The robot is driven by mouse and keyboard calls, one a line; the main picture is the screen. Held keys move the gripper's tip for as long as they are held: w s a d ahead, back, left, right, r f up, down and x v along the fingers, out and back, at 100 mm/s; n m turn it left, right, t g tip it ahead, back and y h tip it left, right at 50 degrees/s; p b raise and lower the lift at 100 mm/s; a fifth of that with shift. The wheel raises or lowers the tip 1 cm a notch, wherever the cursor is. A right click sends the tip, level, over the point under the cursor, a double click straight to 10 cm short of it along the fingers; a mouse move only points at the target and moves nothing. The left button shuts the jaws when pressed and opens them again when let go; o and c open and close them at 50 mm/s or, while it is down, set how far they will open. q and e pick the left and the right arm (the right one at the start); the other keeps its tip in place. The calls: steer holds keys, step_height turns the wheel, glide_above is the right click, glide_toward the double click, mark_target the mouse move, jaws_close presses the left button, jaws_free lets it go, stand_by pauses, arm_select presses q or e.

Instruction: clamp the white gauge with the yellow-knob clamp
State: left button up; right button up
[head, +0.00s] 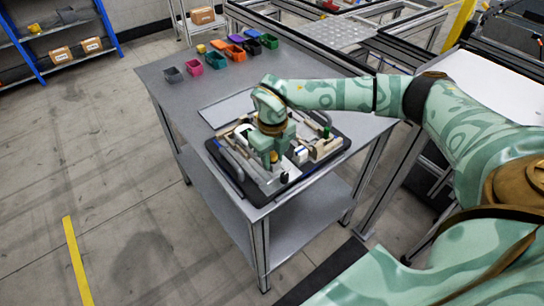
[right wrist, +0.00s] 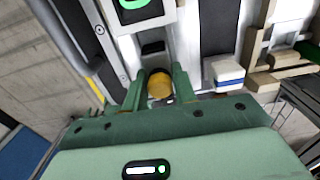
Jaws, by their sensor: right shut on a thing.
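My right gripper (head: 272,164) reaches down over the black pallet (head: 334,152) on the grey table. In the right wrist view its two green fingers (right wrist: 160,90) are shut on the yellow knob (right wrist: 160,84), one on each side. Just beyond the knob is a dark slot in a pale metal part. A white device with a green-ringed dark face (right wrist: 138,12), which looks like the white gauge, lies beyond that, cut off by the picture's top edge. Whether the clamp presses on it I cannot tell. My left gripper is in neither view.
A white and blue block (right wrist: 225,74) stands right of the knob, with beige fixture blocks (right wrist: 268,82) beyond it. A grey handle bar (right wrist: 68,42) runs along the pallet's left. Several coloured bins (head: 215,60) stand at the table's back; the table's left part is clear.

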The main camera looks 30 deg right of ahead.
steer(key=shift+w+a, duration=0.1)
steer(key=shift+w, duration=0.95)
steer(key=o, duration=0.8)
steer(key=shift+c, duration=0.2)
step_height(320, 180, up, 8)
steer(key=p, duration=0.6)
steer(key=shift+r+p, duration=0.1)
steer(key=shift+p, duration=0.25)
